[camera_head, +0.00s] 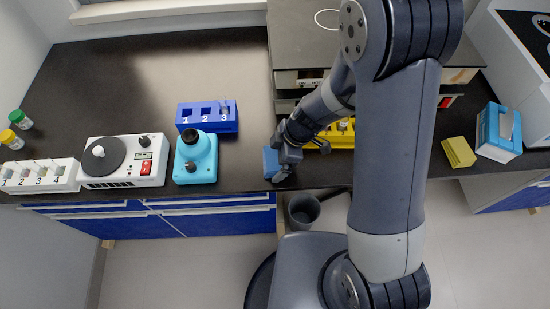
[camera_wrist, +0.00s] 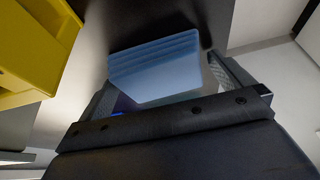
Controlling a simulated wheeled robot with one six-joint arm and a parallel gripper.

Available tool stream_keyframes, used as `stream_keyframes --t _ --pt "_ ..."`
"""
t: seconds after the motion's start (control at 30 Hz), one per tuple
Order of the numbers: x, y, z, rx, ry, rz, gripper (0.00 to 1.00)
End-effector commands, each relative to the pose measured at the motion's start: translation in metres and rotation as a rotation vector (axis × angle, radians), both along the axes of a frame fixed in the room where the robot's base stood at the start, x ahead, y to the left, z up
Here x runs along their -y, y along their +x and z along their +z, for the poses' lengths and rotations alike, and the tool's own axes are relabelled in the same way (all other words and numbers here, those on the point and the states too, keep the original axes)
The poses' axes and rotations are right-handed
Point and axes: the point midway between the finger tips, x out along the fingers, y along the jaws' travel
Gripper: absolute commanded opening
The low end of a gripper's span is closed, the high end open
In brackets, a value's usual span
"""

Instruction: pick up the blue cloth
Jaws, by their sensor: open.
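The blue cloth (camera_head: 270,163) lies folded on the dark bench near its front edge in the head view. In the wrist view the blue cloth (camera_wrist: 155,68) shows as a stack of light-blue layers. My gripper (camera_head: 283,165) is at the cloth, covering its right part in the head view. In the wrist view my gripper (camera_wrist: 162,78) is open, with one finger on each side of the cloth's near part. I cannot tell whether the fingers touch it.
A yellow rack (camera_head: 342,137) stands close right of my gripper; a yellow bin (camera_wrist: 35,45) fills the wrist view's upper left. A cyan device (camera_head: 196,160) and a blue numbered rack (camera_head: 208,117) stand to the left. A grey bin (camera_head: 304,210) is below the bench edge.

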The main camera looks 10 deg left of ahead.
Motion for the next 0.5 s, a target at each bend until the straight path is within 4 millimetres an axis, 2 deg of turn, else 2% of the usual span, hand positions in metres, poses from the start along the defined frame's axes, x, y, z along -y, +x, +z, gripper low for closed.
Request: stream_keyframes --t 0.07,0.5 --pt "0.0000 0.0000 0.0001 0.000 0.000 0.000 0.98" --pt "0.0002 0.0001 0.0003 0.000 0.000 -0.001 0.63"
